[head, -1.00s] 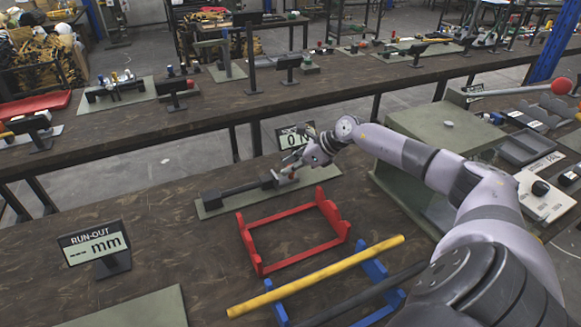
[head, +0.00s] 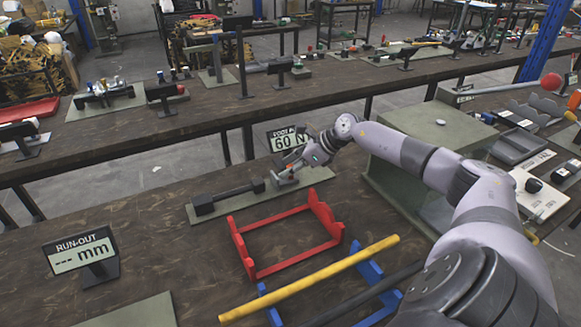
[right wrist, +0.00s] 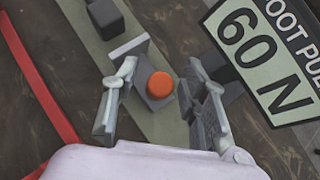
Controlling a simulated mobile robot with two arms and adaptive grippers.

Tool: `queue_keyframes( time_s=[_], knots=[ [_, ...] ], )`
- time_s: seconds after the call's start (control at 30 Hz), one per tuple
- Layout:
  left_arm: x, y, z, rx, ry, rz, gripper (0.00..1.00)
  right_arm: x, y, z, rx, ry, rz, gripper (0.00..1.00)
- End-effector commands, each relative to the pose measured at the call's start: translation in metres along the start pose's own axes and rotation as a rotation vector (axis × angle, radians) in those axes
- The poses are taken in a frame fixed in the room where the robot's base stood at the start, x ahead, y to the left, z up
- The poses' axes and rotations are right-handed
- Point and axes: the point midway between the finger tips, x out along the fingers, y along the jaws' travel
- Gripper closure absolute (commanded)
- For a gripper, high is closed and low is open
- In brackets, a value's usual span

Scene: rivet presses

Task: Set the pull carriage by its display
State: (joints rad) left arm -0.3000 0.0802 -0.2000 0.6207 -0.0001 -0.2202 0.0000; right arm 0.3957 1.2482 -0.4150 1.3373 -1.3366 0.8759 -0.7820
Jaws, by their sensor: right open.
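My right gripper (head: 291,168) is open over the carriage. In the right wrist view its fingers (right wrist: 157,84) stand on either side of the knob, with space visible between. My left gripper is not in view.
A dark bar with a block (head: 204,205) lies left of the carriage on the same strip. A red cradle (head: 241,256) stands in front, then a yellow rod (head: 310,281) on blue supports. The run-out display (head: 83,254) is at left. A large grey-green housing (head: 385,178) stands right.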

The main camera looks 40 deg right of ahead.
Motion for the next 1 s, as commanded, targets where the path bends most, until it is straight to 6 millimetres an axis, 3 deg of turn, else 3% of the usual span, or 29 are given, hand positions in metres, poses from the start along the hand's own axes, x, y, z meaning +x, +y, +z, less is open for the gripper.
queue_keyframes(
  time_s=[0.23,0.53,1.0],
  knots=[
    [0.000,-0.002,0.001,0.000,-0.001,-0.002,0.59,-0.010,-0.001,-0.002,-0.001,0.003,-0.003,0.60],
    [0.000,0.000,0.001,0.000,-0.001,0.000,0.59,-0.060,-0.001,-0.002,-0.003,0.009,-0.003,0.60],
    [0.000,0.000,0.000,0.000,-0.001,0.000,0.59,-0.108,0.000,0.001,-0.006,0.002,0.002,0.60]
  ],
)
